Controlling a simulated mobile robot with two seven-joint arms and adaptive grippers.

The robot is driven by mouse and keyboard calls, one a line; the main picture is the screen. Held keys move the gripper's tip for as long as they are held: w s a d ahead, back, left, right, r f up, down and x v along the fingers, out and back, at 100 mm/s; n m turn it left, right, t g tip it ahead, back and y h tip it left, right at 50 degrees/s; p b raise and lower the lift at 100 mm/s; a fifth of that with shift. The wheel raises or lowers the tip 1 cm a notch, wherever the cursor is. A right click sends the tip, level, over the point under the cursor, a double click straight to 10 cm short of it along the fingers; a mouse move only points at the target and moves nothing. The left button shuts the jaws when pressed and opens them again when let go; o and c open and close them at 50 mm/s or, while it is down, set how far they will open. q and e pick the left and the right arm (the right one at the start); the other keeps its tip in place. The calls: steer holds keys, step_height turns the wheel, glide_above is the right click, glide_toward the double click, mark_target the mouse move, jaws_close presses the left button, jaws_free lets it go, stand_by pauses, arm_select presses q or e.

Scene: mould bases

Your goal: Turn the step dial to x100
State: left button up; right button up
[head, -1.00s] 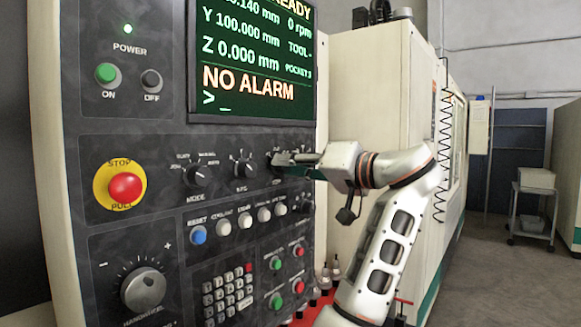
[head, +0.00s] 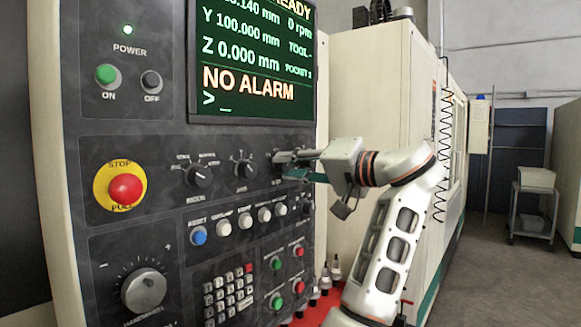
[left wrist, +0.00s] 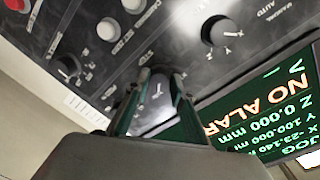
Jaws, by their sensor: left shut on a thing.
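The step dial (left wrist: 158,92) is a dark round knob with a pale pointer line, seen between the fingers in the left wrist view. My left gripper (head: 284,157) reaches the control panel from the right in the head view and is shut on this dial. Its two fingers also show in the left wrist view (left wrist: 161,80), one on each side of the knob. In the head view the fingers cover most of the dial. The step labels around it are too blurred or hidden to read, so I cannot tell the setting. My right gripper is not in view.
The axis knob (head: 243,170) and the mode knob (head: 198,174) sit to the left on the same panel. A red stop button (head: 126,188), a row of push buttons, a keypad (head: 229,292) and the screen (head: 252,62) are close by. The handwheel (head: 144,288) is lower left.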

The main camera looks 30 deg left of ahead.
arm_select(q)
steer(key=o, duration=1.1)
steer(key=r, duration=0.8)
steer(key=shift+s+r, duration=0.2)
steer(key=shift+r, duration=0.4)
steer(key=shift+w+r, duration=0.25)
steer(key=shift+r, duration=0.1)
steer(key=shift+s+r, duration=0.1)
